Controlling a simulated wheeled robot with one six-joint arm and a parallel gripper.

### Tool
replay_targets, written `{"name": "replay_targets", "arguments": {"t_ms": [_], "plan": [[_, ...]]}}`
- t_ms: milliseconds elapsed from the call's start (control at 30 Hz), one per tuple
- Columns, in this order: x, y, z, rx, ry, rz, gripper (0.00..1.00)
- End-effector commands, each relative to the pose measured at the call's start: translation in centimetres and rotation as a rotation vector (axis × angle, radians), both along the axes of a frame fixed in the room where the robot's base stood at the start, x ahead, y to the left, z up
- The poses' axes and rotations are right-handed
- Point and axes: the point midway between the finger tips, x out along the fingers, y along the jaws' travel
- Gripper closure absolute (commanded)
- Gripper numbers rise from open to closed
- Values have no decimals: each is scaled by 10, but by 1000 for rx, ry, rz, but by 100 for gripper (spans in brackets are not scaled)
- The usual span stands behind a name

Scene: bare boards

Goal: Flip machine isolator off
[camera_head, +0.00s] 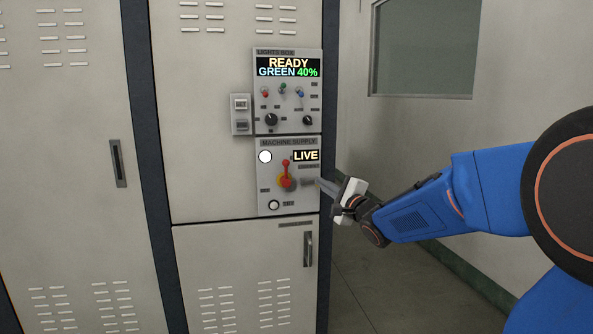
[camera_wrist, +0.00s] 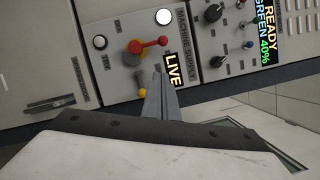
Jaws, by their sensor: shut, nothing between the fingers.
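The machine isolator is a red lever (camera_head: 286,172) on the panel marked MACHINE SUPPLY (camera_head: 267,195). Its knob points up, and a yellow part shows around its base. It also shows in the wrist view (camera_wrist: 148,45), where the picture is turned sideways. The display (camera_head: 306,155) above right of it reads LIVE, and a white round lamp (camera_head: 265,156) is lit at upper left.
Above is the LIGHTS BOX panel (camera_head: 263,93) with small switches, knobs and a display reading READY GREEN 40%. A round TRY button (camera_head: 273,205) is below the lever. Lockers surround the panels; open floor lies right.

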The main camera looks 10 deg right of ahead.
Motion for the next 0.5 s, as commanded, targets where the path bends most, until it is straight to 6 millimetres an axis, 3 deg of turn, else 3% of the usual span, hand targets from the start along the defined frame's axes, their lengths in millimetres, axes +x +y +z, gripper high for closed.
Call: {"name": "replay_targets", "arguments": {"t_ms": [300,500], "plan": [[2,1,0,-2,0,-1,100],[23,7,2,0,1,-1,100]]}}
